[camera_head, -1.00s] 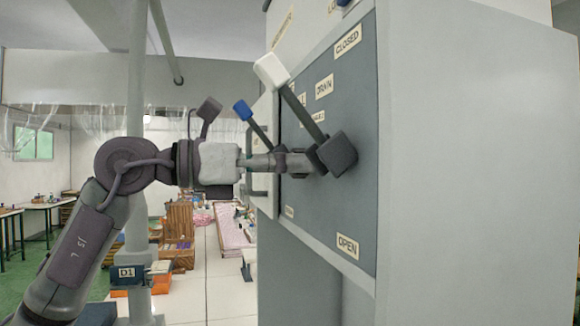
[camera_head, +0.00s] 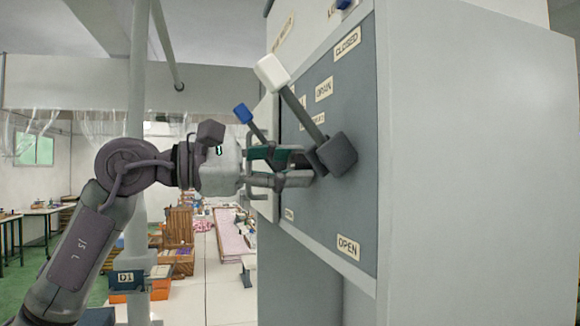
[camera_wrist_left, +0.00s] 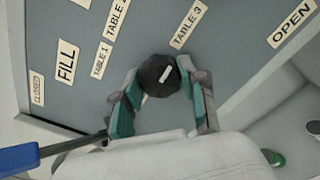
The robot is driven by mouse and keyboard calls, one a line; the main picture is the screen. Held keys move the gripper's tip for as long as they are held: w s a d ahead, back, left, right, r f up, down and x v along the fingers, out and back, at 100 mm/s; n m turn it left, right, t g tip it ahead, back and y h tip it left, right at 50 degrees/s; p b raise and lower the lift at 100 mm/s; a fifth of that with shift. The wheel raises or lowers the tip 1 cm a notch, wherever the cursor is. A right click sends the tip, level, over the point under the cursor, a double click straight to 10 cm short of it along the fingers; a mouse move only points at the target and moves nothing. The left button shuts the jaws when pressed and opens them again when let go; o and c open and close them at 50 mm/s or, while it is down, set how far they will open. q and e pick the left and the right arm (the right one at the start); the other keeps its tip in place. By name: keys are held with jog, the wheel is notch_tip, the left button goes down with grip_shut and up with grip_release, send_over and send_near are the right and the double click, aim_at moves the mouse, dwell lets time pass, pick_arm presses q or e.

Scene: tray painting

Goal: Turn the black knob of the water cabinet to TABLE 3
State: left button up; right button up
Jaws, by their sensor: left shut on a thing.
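In the left wrist view the round black knob (camera_wrist_left: 158,75) sits on the grey panel, with a white mark on its face. The mark slants up and right, roughly toward the TABLE 3 label (camera_wrist_left: 187,25). The TABLE 1 label (camera_wrist_left: 102,60) and the FILL label (camera_wrist_left: 67,63) lie to its left. My left gripper (camera_wrist_left: 163,84) is shut on the knob, one finger on each side. In the head view my left gripper (camera_head: 303,165) is at the panel of the water cabinet (camera_head: 345,195), where the knob is mostly hidden. My right gripper is not in view.
A lever with a white end (camera_head: 272,71) sticks out from the panel close to my left gripper. A blue-ended lever (camera_head: 243,113) is just behind it and also shows in the left wrist view (camera_wrist_left: 18,158).

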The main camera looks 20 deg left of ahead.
pick_arm(q)
jog(key=shift+f+m, duration=0.15)
jog(key=shift+m, duration=0.15)
jog(key=o, duration=1.1)
jog(key=shift+o, duration=0.2)
jog(key=shift+a, duration=0.15)
jog(key=v, duration=1.1)
jog(key=shift+s+a, duration=0.25)
